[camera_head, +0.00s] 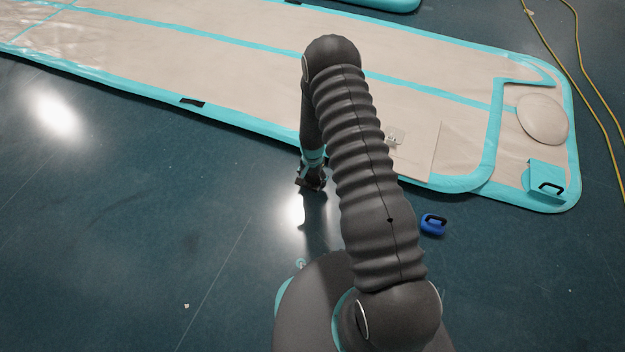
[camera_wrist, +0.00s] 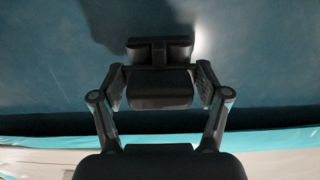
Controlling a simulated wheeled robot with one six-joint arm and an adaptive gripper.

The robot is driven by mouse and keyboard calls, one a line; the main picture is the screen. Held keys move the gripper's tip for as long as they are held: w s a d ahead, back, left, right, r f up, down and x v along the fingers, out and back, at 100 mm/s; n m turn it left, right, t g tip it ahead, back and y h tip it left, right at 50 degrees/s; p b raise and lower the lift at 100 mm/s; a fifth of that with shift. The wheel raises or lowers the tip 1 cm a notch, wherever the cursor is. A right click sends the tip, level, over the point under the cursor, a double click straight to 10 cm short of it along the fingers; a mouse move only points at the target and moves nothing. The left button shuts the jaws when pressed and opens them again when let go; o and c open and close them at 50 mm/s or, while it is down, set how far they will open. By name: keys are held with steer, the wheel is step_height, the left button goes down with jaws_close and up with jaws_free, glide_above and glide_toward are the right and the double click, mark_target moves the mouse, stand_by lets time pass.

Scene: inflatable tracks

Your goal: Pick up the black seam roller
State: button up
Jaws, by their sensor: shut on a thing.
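The black seam roller (camera_wrist: 160,88) shows between the two fingers of my gripper (camera_wrist: 160,84) in the wrist view. It looks like a dark wide block, with another dark part just beyond it. My gripper is shut on it. In the head view my gripper (camera_head: 311,183) points down over the dark floor, close to the near edge of the inflatable track. There the roller cannot be told apart from the dark fingers. The gap between the roller and the floor is hard to judge.
The beige inflatable track (camera_head: 240,75) with turquoise edges lies across the back. A turquoise patch with a black handle (camera_head: 547,183) and a yellow cord (camera_head: 592,92) are at right. The left floor is mostly clear.

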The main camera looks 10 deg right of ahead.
steer(key=r, duration=0.2)
steer(key=w+r, duration=0.1)
steer(key=r, duration=0.1)
steer(key=shift+d, duration=0.2)
steer(key=w+d+r, duration=0.5)
steer(key=w+r, duration=0.1)
steer(key=w, duration=0.3)
steer(key=shift+d+p, duration=0.15)
steer(key=shift+p, duration=0.15)
steer(key=shift+w, duration=0.1)
